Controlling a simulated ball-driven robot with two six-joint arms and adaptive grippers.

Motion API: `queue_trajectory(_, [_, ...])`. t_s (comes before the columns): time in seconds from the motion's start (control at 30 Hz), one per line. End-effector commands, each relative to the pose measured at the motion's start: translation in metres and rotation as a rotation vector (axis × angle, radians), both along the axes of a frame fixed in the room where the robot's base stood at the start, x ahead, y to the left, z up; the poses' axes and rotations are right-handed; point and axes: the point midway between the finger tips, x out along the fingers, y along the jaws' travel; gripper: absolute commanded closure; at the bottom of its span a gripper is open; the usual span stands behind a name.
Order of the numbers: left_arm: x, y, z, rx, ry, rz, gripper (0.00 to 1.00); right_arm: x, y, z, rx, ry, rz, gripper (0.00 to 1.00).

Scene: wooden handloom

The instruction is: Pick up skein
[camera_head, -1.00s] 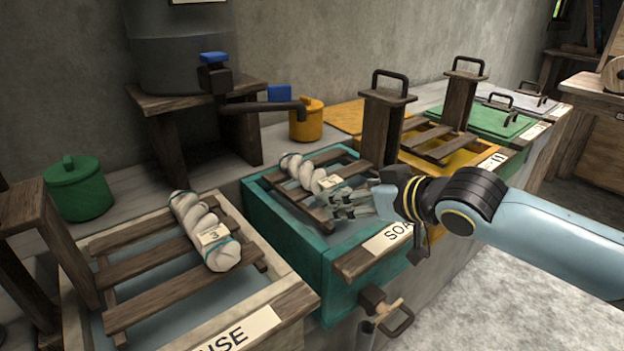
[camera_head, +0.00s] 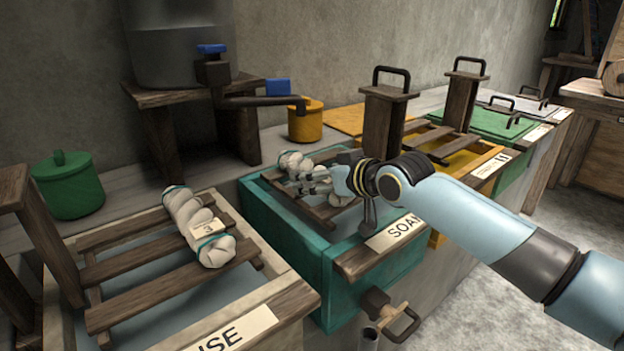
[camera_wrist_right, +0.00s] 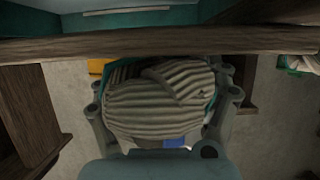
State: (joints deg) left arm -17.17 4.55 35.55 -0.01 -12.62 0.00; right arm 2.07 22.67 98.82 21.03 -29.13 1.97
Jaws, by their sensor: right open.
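A white twisted skein (camera_head: 293,163) lies on the wooden slats over the teal SOAK vat (camera_head: 290,238). My right gripper (camera_head: 313,180) is at this skein and covers part of it. In the right wrist view the skein (camera_wrist_right: 160,100) fills the space between the open fingers (camera_wrist_right: 162,108), one on each side. I cannot tell if they touch it. My left gripper is not in view.
A wooden post with a handle (camera_head: 386,115) stands just behind my right gripper. A yellow pot (camera_head: 305,122) and a pipe (camera_head: 262,102) are behind the teal vat. A green pot (camera_head: 68,187) stands at left. A tap (camera_head: 390,312) sticks out in front.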

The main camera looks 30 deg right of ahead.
Motion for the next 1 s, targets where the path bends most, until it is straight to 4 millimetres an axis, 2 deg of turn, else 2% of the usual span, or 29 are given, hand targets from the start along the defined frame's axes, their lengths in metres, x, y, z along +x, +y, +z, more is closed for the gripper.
queue_trajectory(0.13, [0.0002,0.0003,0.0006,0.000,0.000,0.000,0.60,-0.0002,-0.0001,0.0007,-0.001,0.000,0.000,0.17])
queue_trajectory(0.17, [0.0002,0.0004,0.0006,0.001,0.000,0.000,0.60,-0.0002,-0.0001,0.0007,-0.001,0.000,0.000,0.20])
queue_trajectory(0.63, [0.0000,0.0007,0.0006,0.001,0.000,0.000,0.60,-0.0006,-0.0002,0.0006,-0.001,0.000,0.000,0.81])
queue_trajectory(1.0, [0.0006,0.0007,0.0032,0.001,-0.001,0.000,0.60,-0.0001,-0.0003,0.0080,-0.002,-0.003,0.001,0.83])
